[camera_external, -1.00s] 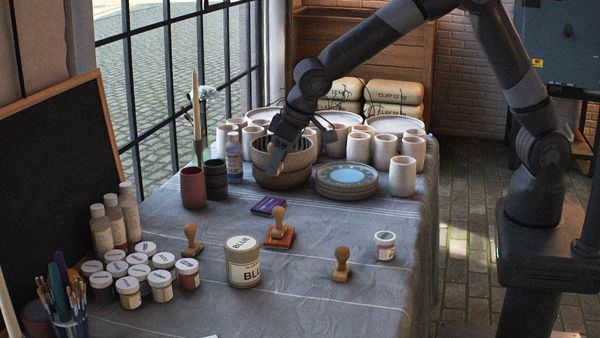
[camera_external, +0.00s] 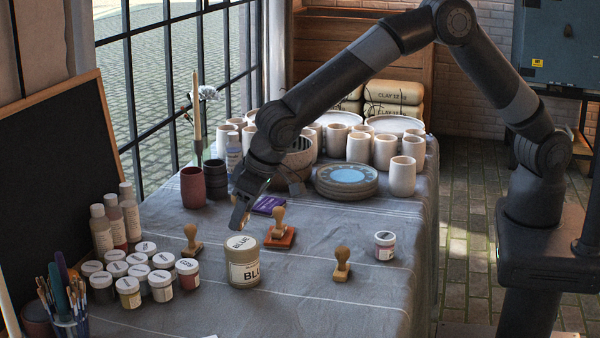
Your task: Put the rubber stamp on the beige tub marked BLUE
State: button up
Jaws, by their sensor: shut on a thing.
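The beige tub marked BLUE (camera_external: 243,270) stands upright on the cloth, its lid also lettered BLUE. My gripper (camera_external: 240,212) points down just above and behind the tub's lid. It is shut on a small tan wooden piece (camera_external: 238,217), which looks like a rubber stamp; the fingers hide most of it. I cannot tell whether it touches the lid. Other wooden-handled stamps stand on the table: one left of the tub (camera_external: 192,241), one on a red-orange pad (camera_external: 279,225) behind it to the right, and one to the right (camera_external: 342,264).
Several small paint jars (camera_external: 160,286) stand left of the tub. A purple box (camera_external: 268,205) lies behind it. A small jar (camera_external: 384,246) stands at the right. Bowls (camera_external: 297,165), stacked plates (camera_external: 347,190) and pale cups (camera_external: 402,177) fill the back. The front cloth is mostly clear.

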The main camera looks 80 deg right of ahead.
aim_at(248, 220)
jog(key=shift+f, duration=1.95)
jog(key=shift+f, duration=0.15)
jog(key=o, duration=1)
jog(key=shift+c, duration=0.2)
jog(key=v, duration=1.2)
jog(key=shift+r, duration=0.25)
